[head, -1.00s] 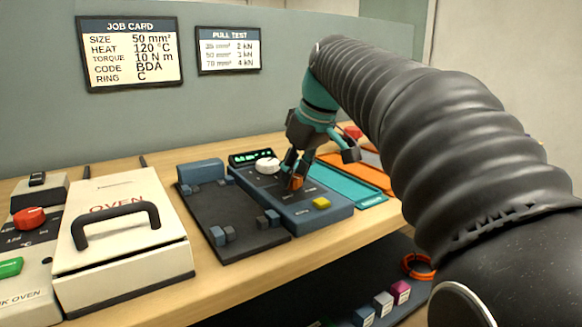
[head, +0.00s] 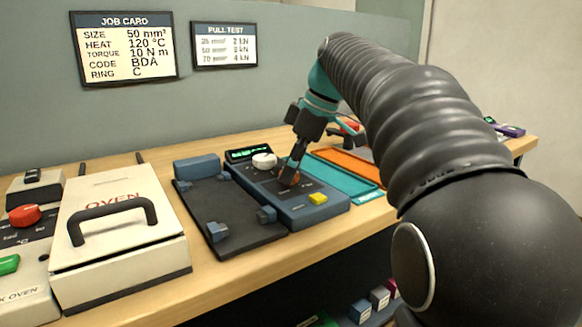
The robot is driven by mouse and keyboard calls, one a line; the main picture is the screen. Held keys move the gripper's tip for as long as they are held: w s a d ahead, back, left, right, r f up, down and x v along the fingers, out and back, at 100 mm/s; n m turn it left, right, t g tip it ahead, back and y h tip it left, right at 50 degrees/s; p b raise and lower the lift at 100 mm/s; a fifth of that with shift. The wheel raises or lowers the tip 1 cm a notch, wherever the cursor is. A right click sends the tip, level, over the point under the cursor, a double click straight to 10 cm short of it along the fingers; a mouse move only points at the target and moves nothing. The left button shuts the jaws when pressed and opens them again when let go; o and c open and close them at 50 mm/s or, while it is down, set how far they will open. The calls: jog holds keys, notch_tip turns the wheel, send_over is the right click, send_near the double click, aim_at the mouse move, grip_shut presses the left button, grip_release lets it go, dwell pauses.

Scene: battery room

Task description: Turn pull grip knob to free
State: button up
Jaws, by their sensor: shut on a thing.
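The pull tester is a blue-grey box (head: 300,212) on the bench, with a lit green display (head: 249,154), a white knob (head: 264,161) and a yellow button (head: 318,198). The labels by the knob are too small and covered to read.
A dark plate with blue clamp blocks (head: 238,230) adjoins the tester at left. The white oven (head: 118,225) with its black handle stands further left. Teal (head: 345,178) and orange (head: 350,163) trays lie at right. My arm covers the bench beyond.

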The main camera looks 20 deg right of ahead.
dwell(0.3)
jog(key=o, duration=1.1)
jog(key=shift+o, duration=0.2)
jog(key=v, duration=1.2)
